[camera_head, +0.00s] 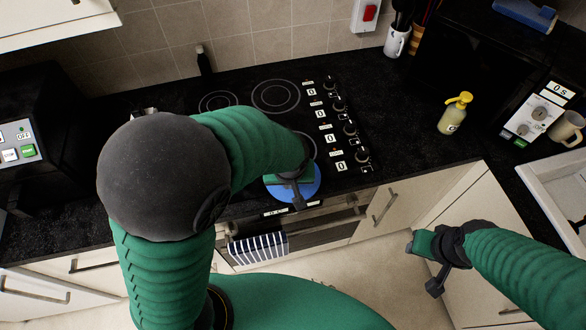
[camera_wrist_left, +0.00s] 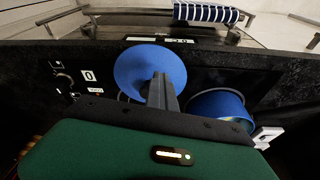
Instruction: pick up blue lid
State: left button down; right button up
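The blue lid (camera_head: 309,187) is a round blue disc at the front of the hob in the head view. It also shows in the left wrist view (camera_wrist_left: 137,66), as a wide disc by the hob's front edge. My left gripper (camera_head: 297,196) is over the lid, and its dark fingers (camera_wrist_left: 163,88) overlap the lid's middle in the wrist view. The lid's centre is hidden, so I cannot tell whether the fingers hold anything. A blue pot (camera_wrist_left: 221,106) stands beside it in the wrist view. My right gripper (camera_head: 430,266) hangs away from the counter, with nothing visible in it.
The black hob (camera_head: 256,117) has a row of knobs (camera_head: 350,130) to the right. A yellow spray bottle (camera_head: 453,115) stands on the counter at right. A striped towel (camera_head: 258,248) hangs on the oven front. The counter between the knobs and the bottle is clear.

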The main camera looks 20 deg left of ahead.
pick_arm(q)
jog(key=shift+s+a, duration=0.35)
jog(key=shift+a, duration=0.2)
jog(key=c, duration=1)
grip_release()
jog(key=shift+w+d, duration=0.1)
jog(key=shift+d, duration=0.3)
jog(key=shift+c, duration=0.2)
jog(key=o, duration=0.5)
jog(key=shift+c, duration=0.2)
jog(key=shift+o, duration=0.7)
jog(key=shift+a, duration=0.25)
